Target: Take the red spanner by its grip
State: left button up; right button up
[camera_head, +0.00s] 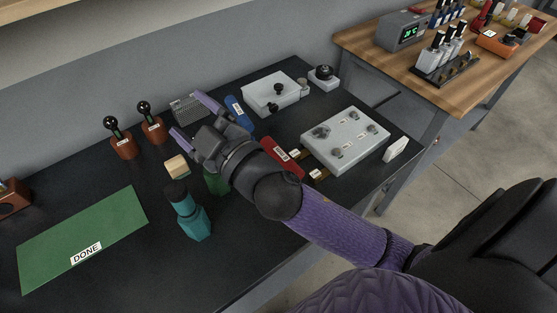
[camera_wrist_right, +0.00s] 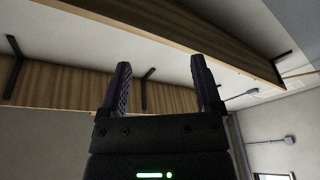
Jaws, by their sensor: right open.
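A red grip with a white label (camera_head: 281,155), which looks like the red spanner's, lies on the dark bench beside the grey box with knobs. My right forearm and wrist pass just to its left and in front, so part of it may be hidden. My right gripper (camera_head: 194,119) is open and empty, beyond the red grip to the upper left, with its fingers towards the back wall. In the right wrist view the open fingers (camera_wrist_right: 160,88) have only shelves and ceiling behind them. My left gripper is not in view.
A blue labelled piece (camera_head: 237,110) and a wire-like grey basket (camera_head: 186,108) are near the gripper. A teal bottle (camera_head: 190,215), a wooden block (camera_head: 177,166) and a partly hidden green piece (camera_head: 216,182) stand close to my wrist. The grey knobbed box (camera_head: 347,146) is right of the red grip.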

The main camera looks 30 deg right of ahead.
jog(key=s+a+r+n+g+y, duration=0.2)
jog(key=a+r+n+g+y, duration=0.15)
jog(key=n+y, duration=0.4)
jog(key=s+a+r+n+g+y, duration=0.1)
jog(key=a+r+n+g+y, duration=0.1)
jog(key=a+n+g+y, duration=0.55)
jog(key=n+g+h, duration=0.8)
jog(key=n+h, duration=0.3)
jog(key=h, duration=1)
send_over(281, 154)
jog(key=f, duration=1.2)
jog(key=shift+a, duration=0.25)
jog(key=f, duration=0.3)
jog(key=f+b, duration=0.1)
jog(key=f, duration=0.5)
jog(key=shift+d+f, duration=0.1)
jog(key=shift+d, duration=0.25)
grip_shut()
